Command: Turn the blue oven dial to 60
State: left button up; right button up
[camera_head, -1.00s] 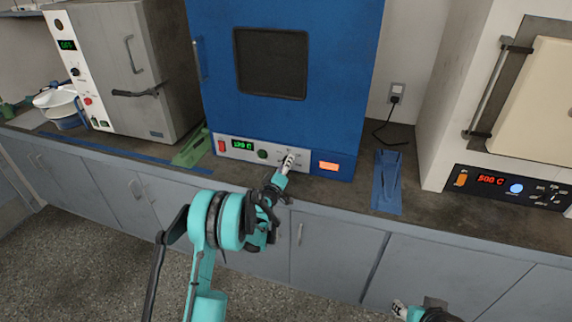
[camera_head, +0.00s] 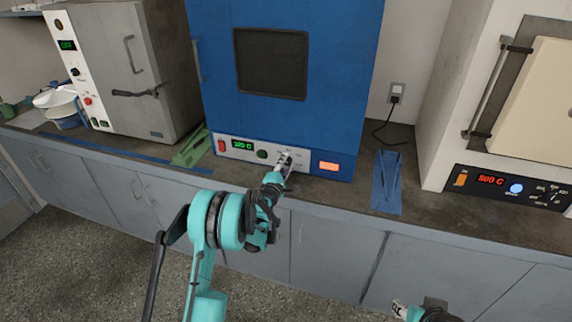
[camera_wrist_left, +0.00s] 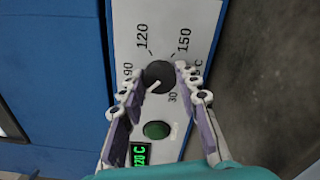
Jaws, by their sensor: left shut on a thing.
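The blue oven (camera_head: 222,115) stands at the back middle of the counter. Its white panel has a green display (camera_head: 242,145) reading about 120 C. In the left wrist view the black oven dial (camera_wrist_left: 160,73) shows, with a white pointer line aimed at the lower left, and printed marks 30, 90, 120 and 150 around it. My left gripper (camera_head: 285,160) is at the panel, its two fingers on either side of the dial, shut on it; the fingers also show in the wrist view (camera_wrist_left: 160,85). My right gripper (camera_head: 398,308) is low at the right, its opening unclear.
A green round button (camera_wrist_left: 157,130) sits beside the dial. A grey oven (camera_head: 170,80) stands left and a white furnace (camera_head: 440,130) reading 500 C stands right. A green rack (camera_head: 191,148) and a blue stand (camera_head: 387,180) lie on the counter beside the blue oven.

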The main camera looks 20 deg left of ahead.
pick_arm(q)
jog(key=shift+n, duration=1.1)
jog(key=o, duration=1.2)
jog(key=shift+c, duration=0.2)
jog(key=s, duration=1.2)
jog(key=shift+a, duration=0.25)
jog(key=shift+d, duration=0.1)
